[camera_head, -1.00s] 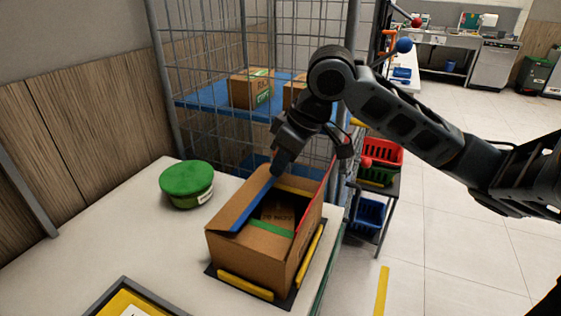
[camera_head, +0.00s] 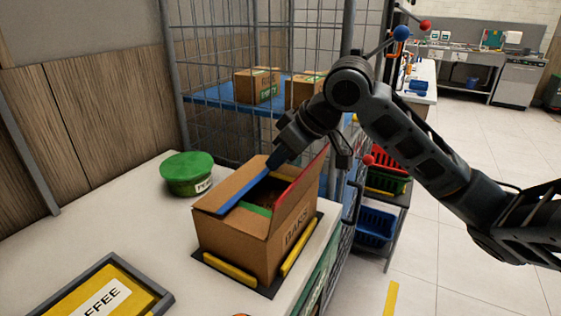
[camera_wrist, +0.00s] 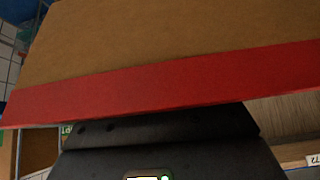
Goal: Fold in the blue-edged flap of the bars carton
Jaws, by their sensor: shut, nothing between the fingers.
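The bars carton (camera_head: 235,245) is a brown box marked BARS, standing on the white table. In the head view its blue-edged flap (camera_head: 225,190) leans inward from the left side, partly over the opening. The red-edged flap (camera_head: 297,195) stands up on the right; it also fills much of the wrist view (camera_wrist: 170,60). A green-edged strip (camera_head: 255,208) shows at the front of the opening. My gripper (camera_head: 277,160) is shut and empty, tips at the far end of the blue edge; I cannot tell whether they touch it.
The carton sits on a dark base with yellow guide bars (camera_head: 230,267). A green-lidded tub (camera_head: 187,174) stands to the left, and a yellow COFFEE tray (camera_head: 105,294) is at the front left. A wire cage (camera_head: 225,45) rises behind. Free table lies left of the carton.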

